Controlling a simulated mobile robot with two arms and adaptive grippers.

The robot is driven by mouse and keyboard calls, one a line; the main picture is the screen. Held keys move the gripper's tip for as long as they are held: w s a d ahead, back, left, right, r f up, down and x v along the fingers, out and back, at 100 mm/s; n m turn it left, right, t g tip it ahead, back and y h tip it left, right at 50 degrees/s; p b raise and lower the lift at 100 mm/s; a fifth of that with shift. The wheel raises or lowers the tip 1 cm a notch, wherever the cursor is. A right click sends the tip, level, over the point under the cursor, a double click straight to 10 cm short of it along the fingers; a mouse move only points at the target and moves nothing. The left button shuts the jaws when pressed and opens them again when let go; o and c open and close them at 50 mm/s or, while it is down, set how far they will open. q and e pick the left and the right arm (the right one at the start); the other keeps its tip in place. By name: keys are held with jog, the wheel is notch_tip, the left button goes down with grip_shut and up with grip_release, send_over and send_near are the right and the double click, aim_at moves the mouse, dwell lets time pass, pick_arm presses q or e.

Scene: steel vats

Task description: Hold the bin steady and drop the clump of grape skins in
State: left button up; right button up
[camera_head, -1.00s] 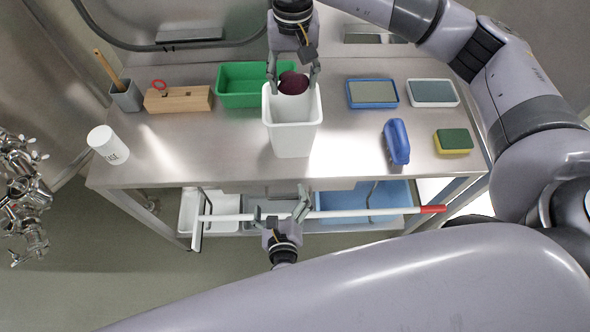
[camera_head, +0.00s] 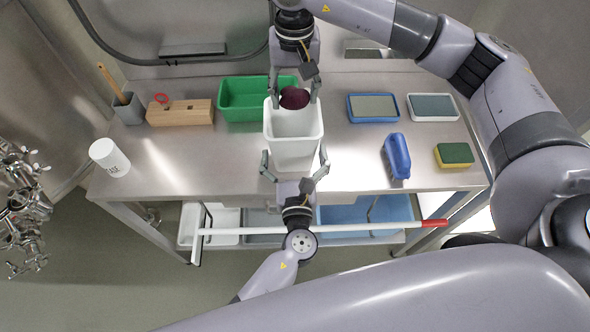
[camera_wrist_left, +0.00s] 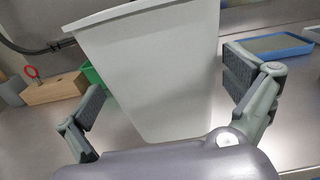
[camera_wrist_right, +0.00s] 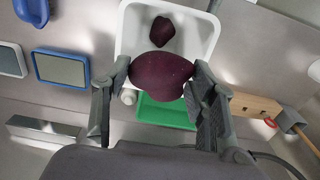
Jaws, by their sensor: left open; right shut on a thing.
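The white bin (camera_head: 292,148) stands upright on the steel table near its front edge, open at the top. My right gripper (camera_head: 295,92) is shut on the dark maroon clump of grape skins (camera_head: 294,99), at the bin's far rim. In the right wrist view the clump (camera_wrist_right: 162,76) is between the fingers, and another maroon lump (camera_wrist_right: 161,31) shows inside the bin. My left gripper (camera_head: 294,166) is open at the bin's near side, one finger on each side. In the left wrist view the bin (camera_wrist_left: 155,70) is between the spread fingers, with a gap at the left finger.
A green tub (camera_head: 240,98) stands close behind the bin, with a wooden block (camera_head: 180,113) farther left. A white cup (camera_head: 109,157) is at the left. A blue brush (camera_head: 396,156), a sponge (camera_head: 454,155) and two shallow trays (camera_head: 374,108) are at the right.

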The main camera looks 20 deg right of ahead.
pick_arm(q)
jog(key=shift+x, duration=1.6)
jog(key=shift+c, duration=0.5)
jog(key=c, duration=0.8)
jog(key=o, duration=0.9)
jog(key=shift+c, duration=0.4)
jog(key=c, duration=0.4)
jog(key=shift+c, duration=0.2)
